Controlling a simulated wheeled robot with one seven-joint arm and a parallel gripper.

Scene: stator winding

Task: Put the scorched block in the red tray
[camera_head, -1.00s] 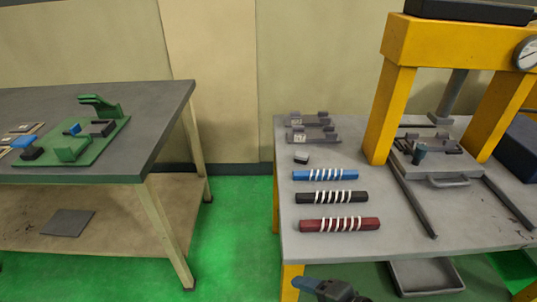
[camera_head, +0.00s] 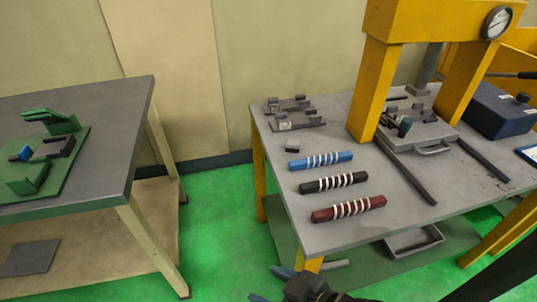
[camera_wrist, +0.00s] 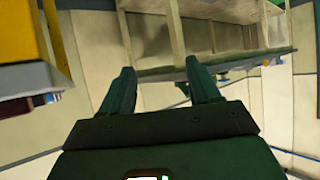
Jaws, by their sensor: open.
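A small dark block with a pale top (camera_head: 292,146) lies on the grey bench top, behind three bars wrapped in white bands. I cannot tell for sure whether it is the scorched block. The bars are blue (camera_head: 320,161), black (camera_head: 333,182) and dark red (camera_head: 348,208). I cannot make out a red tray in either view. My gripper (camera_head: 266,284) is at the bottom of the head view, in front of the bench and apart from it. In the wrist view its two fingers (camera_wrist: 160,66) are spread with nothing between them.
A yellow press (camera_head: 374,92) stands on the bench (camera_head: 400,215), with a navy box (camera_head: 495,112) to its right. Dark brackets (camera_head: 295,114) lie at the back left. A grey tray (camera_head: 413,243) sits below. The left table (camera_head: 105,150) holds a green fixture; green floor between is clear.

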